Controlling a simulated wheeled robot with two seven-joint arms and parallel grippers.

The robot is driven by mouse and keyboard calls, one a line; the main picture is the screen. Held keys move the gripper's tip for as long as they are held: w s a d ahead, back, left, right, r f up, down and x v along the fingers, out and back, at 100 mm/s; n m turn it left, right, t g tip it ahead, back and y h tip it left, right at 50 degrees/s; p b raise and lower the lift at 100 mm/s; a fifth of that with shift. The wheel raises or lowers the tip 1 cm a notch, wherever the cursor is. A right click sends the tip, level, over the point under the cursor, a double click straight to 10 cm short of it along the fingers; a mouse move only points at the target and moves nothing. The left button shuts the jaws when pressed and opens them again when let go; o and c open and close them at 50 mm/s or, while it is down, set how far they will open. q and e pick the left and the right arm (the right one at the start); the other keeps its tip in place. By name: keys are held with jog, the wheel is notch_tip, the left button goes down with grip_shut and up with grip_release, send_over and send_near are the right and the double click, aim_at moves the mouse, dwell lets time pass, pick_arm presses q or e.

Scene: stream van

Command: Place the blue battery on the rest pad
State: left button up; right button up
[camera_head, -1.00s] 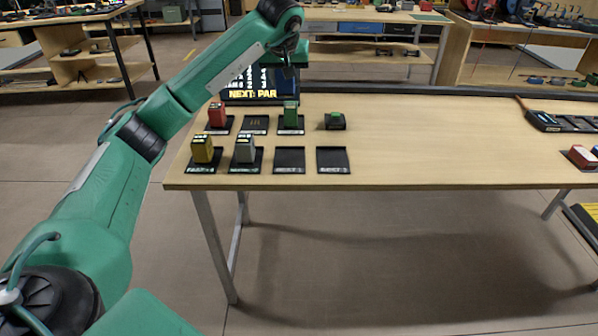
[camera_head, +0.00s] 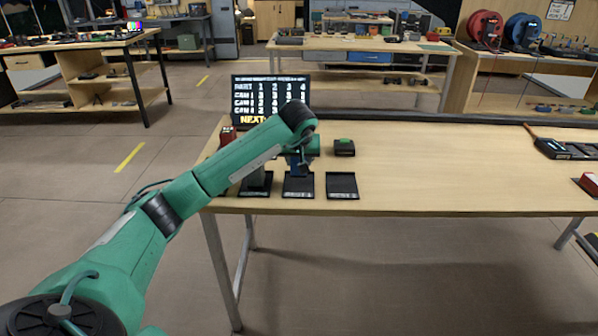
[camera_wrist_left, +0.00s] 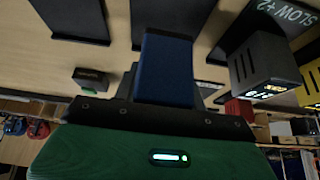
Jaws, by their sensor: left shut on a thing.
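The blue battery (camera_wrist_left: 164,68) is held upside in the left wrist view, in front of my left gripper's dark jaw. In the head view my left gripper (camera_head: 299,168) is shut on the blue battery (camera_head: 297,163) over the middle front black pad (camera_head: 298,190). I cannot tell whether battery and pad touch. Another empty black pad (camera_head: 342,185) lies to its right. A grey battery (camera_wrist_left: 262,70) stands on a pad marked "SLOW +2" (camera_wrist_left: 285,14). The pad labels in the head view are too small to read. My right gripper is not in view.
A red battery (camera_head: 227,136) shows behind my arm; a yellow one (camera_wrist_left: 311,84) is at the wrist view's edge. A black-and-green block (camera_head: 344,147) lies behind the right pad. A screen (camera_head: 270,93) stands at the back. The table's middle is clear.

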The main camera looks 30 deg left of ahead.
pick_arm(q)
notch_tip(320, 180, down, 3)
jog(key=shift+f, duration=0.4)
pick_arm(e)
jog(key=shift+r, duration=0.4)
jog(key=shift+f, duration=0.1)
pick_arm(q)
jog(key=o, duration=1.2)
jog(key=shift+f, duration=0.1)
